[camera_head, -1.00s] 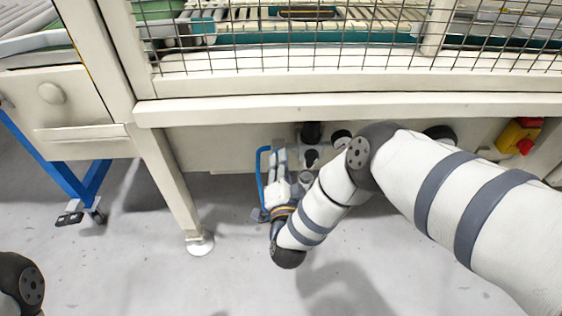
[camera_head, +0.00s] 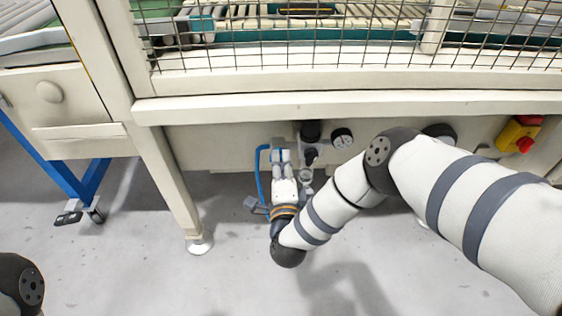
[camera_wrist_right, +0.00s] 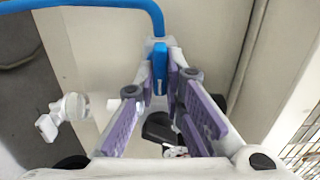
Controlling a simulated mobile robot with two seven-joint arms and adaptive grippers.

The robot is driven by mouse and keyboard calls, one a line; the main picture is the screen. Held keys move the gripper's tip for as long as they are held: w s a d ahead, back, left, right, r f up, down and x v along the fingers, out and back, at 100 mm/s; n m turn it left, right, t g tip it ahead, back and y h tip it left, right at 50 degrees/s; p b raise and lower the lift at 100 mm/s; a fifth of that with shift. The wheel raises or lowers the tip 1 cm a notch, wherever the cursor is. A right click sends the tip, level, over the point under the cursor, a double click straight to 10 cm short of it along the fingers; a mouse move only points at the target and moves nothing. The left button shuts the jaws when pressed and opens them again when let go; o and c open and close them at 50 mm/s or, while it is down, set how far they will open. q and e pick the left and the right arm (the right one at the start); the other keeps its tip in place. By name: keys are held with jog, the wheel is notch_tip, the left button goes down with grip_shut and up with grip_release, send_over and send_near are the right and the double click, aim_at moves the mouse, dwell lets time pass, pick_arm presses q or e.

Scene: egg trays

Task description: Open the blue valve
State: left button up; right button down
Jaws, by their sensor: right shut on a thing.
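The blue valve (camera_wrist_right: 159,62) shows in the right wrist view as a small blue handle between the tips of my right gripper's purple-padded fingers. My right gripper (camera_wrist_right: 162,78) is shut on it. In the head view my right gripper (camera_head: 281,156) points up at the fittings below the machine's front beam. There the valve is hidden or too small to make out. My left gripper is out of view.
A blue hose (camera_head: 259,172) loops just left of my right gripper, also crossing the top of the wrist view (camera_wrist_right: 95,4). A round gauge (camera_head: 342,138) and dark fittings sit to the right. A red and yellow switch (camera_head: 519,137) is farther right. A machine leg (camera_head: 172,187) stands left.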

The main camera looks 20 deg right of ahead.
jog(key=shift+d+r, duration=0.1)
dwell(0.3)
jog(key=c, duration=1.7)
grip_release()
jog(key=v, duration=0.7)
jog(key=shift+s, duration=0.2)
